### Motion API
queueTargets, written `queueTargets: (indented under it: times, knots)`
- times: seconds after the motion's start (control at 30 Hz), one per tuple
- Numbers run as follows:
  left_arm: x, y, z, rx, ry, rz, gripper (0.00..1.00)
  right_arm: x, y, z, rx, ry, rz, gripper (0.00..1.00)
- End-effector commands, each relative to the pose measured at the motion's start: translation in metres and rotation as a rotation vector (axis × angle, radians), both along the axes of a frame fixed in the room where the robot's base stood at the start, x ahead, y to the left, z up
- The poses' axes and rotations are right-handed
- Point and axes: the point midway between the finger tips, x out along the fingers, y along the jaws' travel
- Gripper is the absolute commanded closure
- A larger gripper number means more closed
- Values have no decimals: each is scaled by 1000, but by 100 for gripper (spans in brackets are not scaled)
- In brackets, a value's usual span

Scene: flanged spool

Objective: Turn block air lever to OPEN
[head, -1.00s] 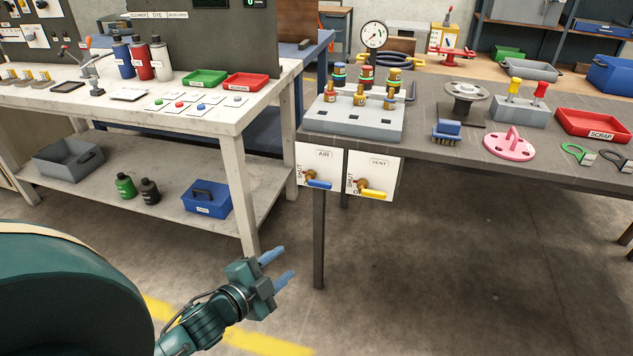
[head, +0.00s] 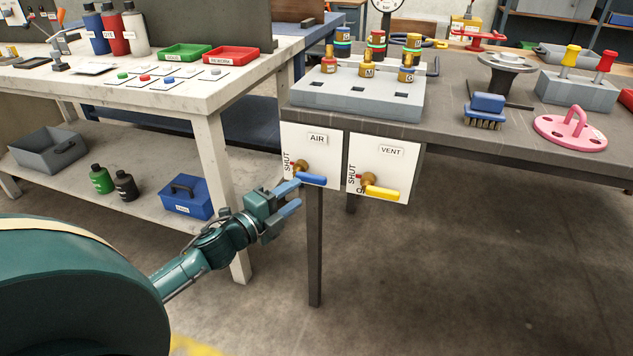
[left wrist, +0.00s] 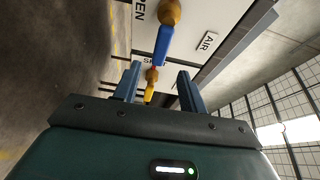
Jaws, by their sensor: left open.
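The blue air lever (head: 311,179) sits on a brass hub (head: 302,167) on the white AIR panel (head: 325,153) under the grey table's front edge. It points right and slightly down, away from the SHUT lettering left of the hub. My left gripper (head: 291,197) is open and empty, its fingertips close to the panel, left of and just below the lever. In the left wrist view the blue lever (left wrist: 163,45) lies beyond the gap between the open fingers (left wrist: 158,88). OPEN lettering (left wrist: 138,10) shows beside the hub there. My right gripper is not in view.
The VENT panel (head: 384,160) with a yellow lever (head: 382,193) hangs just to the right. A dark table leg (head: 315,250) stands below the AIR panel. A white bench (head: 215,140) with a lower shelf is on the left. The floor at right is free.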

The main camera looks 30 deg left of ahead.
Motion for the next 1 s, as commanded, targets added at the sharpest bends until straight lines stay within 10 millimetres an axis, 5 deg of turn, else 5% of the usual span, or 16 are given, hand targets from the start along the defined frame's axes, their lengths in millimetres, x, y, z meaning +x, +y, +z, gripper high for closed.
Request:
queueTargets:
  times: [0.43, 0.9, 1.0]
  knots:
    - [71, -11, 0, -1, -1, 1, 58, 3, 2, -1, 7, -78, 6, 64]
    - [82, -13, -1, -2, 1, 1, 58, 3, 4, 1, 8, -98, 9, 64]
    - [82, -13, -1, -2, 1, 1, 65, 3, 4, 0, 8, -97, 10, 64]
